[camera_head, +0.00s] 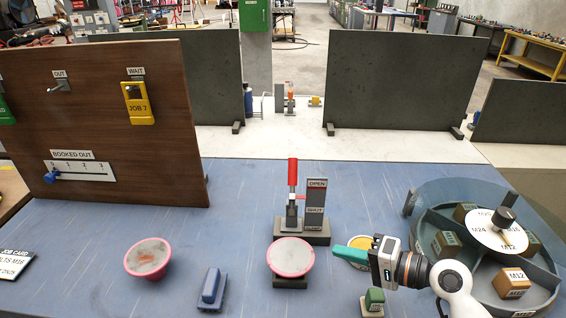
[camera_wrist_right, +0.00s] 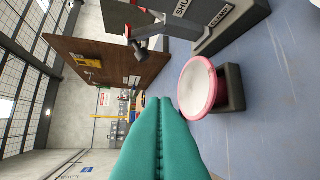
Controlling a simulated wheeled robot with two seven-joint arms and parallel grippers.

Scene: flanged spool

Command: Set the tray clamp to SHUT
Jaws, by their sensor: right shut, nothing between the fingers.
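The tray clamp has a red handle (camera_head: 292,174) standing upright on a dark grey base (camera_head: 302,232). A grey plate (camera_head: 316,204) beside the handle reads OPEN at its top and SHUT lower down. My right gripper (camera_head: 338,251), with green fingers, points left, in front of and to the right of the clamp. Its fingers (camera_wrist_right: 158,105) are together and empty, apart from the clamp. My left gripper is not in view.
A pink-rimmed dish (camera_head: 290,257) sits on a dark block in front of the clamp, left of my fingertips. Another pink dish (camera_head: 147,258) and a blue block (camera_head: 211,289) lie farther left. A round compartment tray (camera_head: 428,197) stands right. A yellow-rimmed dish (camera_head: 353,241) is partly hidden behind my gripper.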

